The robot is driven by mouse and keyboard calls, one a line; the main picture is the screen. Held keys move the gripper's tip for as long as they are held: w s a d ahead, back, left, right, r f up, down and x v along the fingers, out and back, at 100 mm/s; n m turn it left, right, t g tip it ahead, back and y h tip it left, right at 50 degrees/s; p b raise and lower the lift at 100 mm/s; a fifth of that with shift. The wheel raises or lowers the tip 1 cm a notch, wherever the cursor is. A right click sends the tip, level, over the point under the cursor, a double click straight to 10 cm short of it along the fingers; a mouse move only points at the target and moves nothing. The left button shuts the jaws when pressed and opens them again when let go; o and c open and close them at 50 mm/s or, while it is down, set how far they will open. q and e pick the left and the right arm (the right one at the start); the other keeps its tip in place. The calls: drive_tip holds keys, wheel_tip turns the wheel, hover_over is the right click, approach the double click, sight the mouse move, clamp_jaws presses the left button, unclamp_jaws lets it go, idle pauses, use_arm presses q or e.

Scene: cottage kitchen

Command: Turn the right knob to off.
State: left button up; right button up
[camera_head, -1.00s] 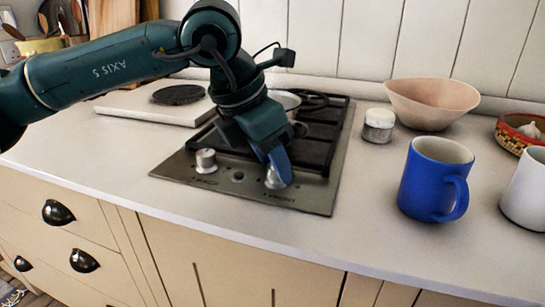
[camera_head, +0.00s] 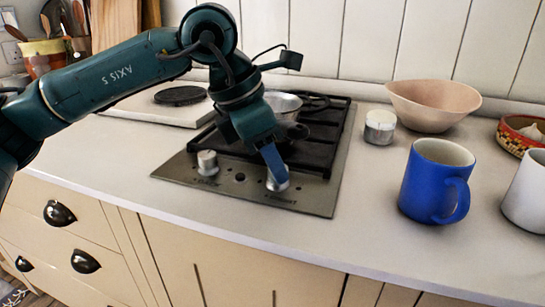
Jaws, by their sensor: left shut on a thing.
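The right knob (camera_head: 277,184) is a silver knob at the front right of the steel cooktop (camera_head: 311,198). My left gripper (camera_head: 275,175) comes down on it from above, shut on it, and its blue finger covers much of the knob. The knob's pointer and the label beside it are too small or covered to read. The left knob (camera_head: 207,162) stands free at the front left of the cooktop. My right gripper is not in view.
A metal pan (camera_head: 284,104) sits on the black grate behind my gripper. A blue mug (camera_head: 436,182), a small white jar (camera_head: 380,127) and a pink bowl (camera_head: 433,104) stand to the right. The counter between cooktop and mug is clear.

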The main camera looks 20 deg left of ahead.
use_arm(q)
drive_tip(key=o, duration=1)
drive_tip(key=shift+c, duration=0.2)
drive_tip(key=p+v, duration=0.2)
drive_tip(key=v, duration=1.1)
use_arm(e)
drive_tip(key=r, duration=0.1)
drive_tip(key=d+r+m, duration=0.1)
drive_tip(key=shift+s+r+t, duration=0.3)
use_arm(q)
drive_tip(key=shift+a, duration=0.1)
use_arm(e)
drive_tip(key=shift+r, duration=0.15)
